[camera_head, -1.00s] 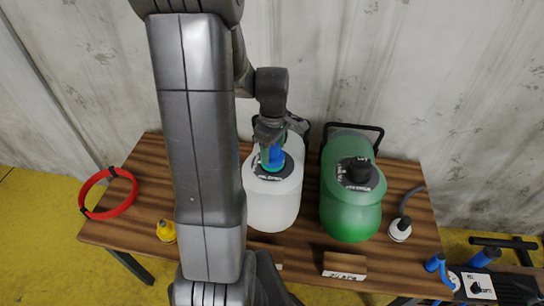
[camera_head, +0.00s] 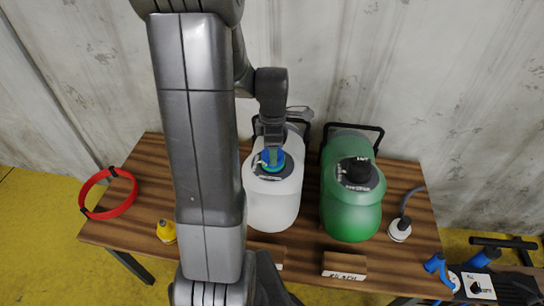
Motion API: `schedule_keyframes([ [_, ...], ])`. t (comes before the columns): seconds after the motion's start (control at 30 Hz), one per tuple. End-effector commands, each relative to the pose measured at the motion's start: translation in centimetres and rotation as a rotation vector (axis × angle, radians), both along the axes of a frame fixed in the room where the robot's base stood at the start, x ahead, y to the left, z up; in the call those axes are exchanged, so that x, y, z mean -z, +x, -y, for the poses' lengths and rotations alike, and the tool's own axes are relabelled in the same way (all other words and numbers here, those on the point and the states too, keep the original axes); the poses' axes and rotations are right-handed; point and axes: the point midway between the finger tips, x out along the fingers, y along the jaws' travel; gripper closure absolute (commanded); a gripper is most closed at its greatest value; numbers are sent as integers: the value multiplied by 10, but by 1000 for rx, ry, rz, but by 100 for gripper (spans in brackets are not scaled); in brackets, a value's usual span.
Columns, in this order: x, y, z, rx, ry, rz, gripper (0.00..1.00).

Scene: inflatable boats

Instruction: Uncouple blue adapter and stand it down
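The blue adapter (camera_head: 273,156) sits at the top of the white tank (camera_head: 272,205), over its dark collar, with a blue-green ring showing at its base. My gripper (camera_head: 271,141) comes down from above and behind and is right at the blue adapter. The fingertips are small and partly hidden, so I cannot tell whether they are closed on it or only touching or near it. I also cannot tell whether the adapter is still joined to the tank.
A green tank (camera_head: 350,212) with a black cap stands to the right. A white fitting with a grey hose (camera_head: 399,230) is beside it. A labelled wooden block (camera_head: 344,266) is at the table's front. A yellow piece (camera_head: 166,231) and a red ring (camera_head: 108,211) lie left.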

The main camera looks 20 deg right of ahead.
Motion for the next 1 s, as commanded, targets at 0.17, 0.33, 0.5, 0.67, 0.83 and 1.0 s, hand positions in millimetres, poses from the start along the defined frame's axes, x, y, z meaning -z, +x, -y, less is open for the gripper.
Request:
schedule_keyframes([
  [0.17, 7, -4, -3, -28, 12, -16, 67],
  [0.33, 7, -4, -3, -32, 12, -16, 67],
  [0.5, 7, -4, -3, -159, 11, -15, 67],
  [0.67, 7, -4, -3, -317, 11, -15, 67],
  [0.83, 7, -4, -3, -382, 12, -16, 67],
  [1.0, 7, -4, -3, -381, 12, -16, 67],
])
